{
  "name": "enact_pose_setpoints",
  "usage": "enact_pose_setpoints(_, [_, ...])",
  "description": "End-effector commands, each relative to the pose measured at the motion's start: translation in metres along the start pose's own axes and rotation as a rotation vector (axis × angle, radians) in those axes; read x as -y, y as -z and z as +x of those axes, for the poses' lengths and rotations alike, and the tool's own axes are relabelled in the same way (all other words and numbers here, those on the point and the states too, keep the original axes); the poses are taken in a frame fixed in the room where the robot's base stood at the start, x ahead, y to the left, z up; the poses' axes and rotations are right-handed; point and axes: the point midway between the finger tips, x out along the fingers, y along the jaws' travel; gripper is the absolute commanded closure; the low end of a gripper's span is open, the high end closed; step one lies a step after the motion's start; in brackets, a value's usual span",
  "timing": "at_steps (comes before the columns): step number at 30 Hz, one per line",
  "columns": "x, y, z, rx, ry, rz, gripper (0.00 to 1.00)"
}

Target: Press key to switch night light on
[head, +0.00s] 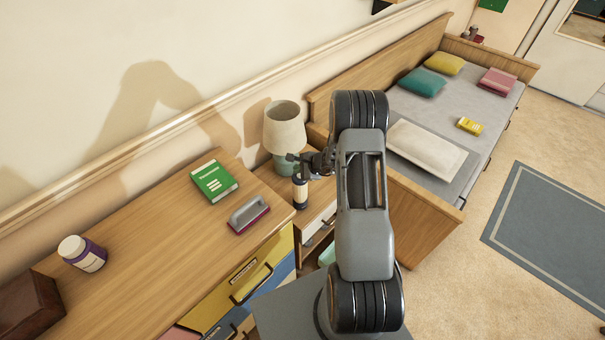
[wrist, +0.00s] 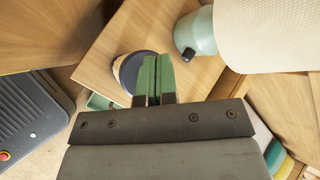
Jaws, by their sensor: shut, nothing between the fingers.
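The night light is a lamp with a cream shade (head: 284,128) and a pale green base (head: 284,163) on the small nightstand beside the bed. In the wrist view its base (wrist: 186,30) is at the upper middle, with the shade (wrist: 265,32) to its right. A small black key (wrist: 188,54) sits on the near side of the base. My gripper (wrist: 153,60) is shut and empty, its green fingertips left of and below the key, apart from it. In the head view my gripper (head: 292,157) is in front of the lamp.
A dark-lidded jar (wrist: 126,70) stands on the nightstand (wrist: 110,50), partly behind my fingers. The dresser (head: 140,240) to the left carries a green book (head: 214,181), a brush-like block (head: 248,214) and a bottle (head: 82,253). The bed (head: 425,110) is to the right.

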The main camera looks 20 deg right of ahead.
Motion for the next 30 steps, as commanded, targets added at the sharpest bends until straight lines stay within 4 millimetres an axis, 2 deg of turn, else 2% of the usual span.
enact_pose_setpoints(30, [-0.0076, 0.0051, 0.0049, 0.0, 0.0, 0.0, 1.0])
